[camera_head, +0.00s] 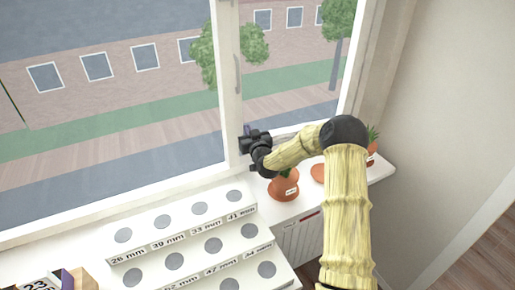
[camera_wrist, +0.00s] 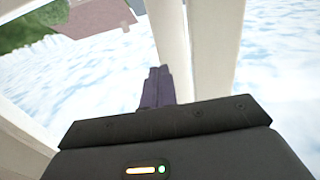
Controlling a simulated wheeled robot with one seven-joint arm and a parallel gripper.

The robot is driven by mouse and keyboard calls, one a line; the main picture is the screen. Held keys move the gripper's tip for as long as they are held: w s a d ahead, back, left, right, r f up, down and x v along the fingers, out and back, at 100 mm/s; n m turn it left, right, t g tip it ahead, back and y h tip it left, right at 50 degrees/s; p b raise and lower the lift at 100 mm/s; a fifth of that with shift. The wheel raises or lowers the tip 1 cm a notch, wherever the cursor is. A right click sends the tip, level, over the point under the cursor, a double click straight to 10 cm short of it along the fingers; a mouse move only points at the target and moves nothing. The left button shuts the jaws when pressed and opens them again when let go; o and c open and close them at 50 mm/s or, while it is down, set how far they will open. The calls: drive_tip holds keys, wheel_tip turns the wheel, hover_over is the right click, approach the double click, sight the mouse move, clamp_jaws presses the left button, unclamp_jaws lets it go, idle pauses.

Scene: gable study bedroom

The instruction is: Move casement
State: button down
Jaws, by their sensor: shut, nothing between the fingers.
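The casement is a white-framed window; its upright frame member (camera_head: 229,85) stands near the middle of the head view, with a slim vertical handle (camera_head: 238,73) on it. White frame members (camera_wrist: 212,50) also fill the middle of the wrist view. My gripper (camera_head: 246,138) is in front of the lower part of the upright, just below the handle. In the wrist view my gripper's dark fingers (camera_wrist: 157,86) are together and empty, pointing at the white frame. I cannot tell whether they touch it.
A potted plant (camera_head: 284,186) stands on the sill below my gripper, and another plant (camera_head: 372,144) stands at its right end. White stepped racks (camera_head: 185,226) with grey discs and millimetre labels fill the lower left. A bare wall (camera_head: 450,110) is at right.

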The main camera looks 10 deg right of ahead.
drive_tip(key=s+b, duration=0.2)
drive_tip(key=s, duration=0.7)
drive_tip(key=shift+d, duration=0.35)
drive_tip(key=shift+w, duration=0.1)
wheel_tip(320, 180, up, 5)
drive_tip(key=w+d, duration=0.2)
drive_tip(key=d, duration=0.1)
drive_tip(key=shift+w, duration=0.15)
drive_tip(key=shift+w+p, duration=0.15)
drive_tip(key=shift+p, duration=0.15)
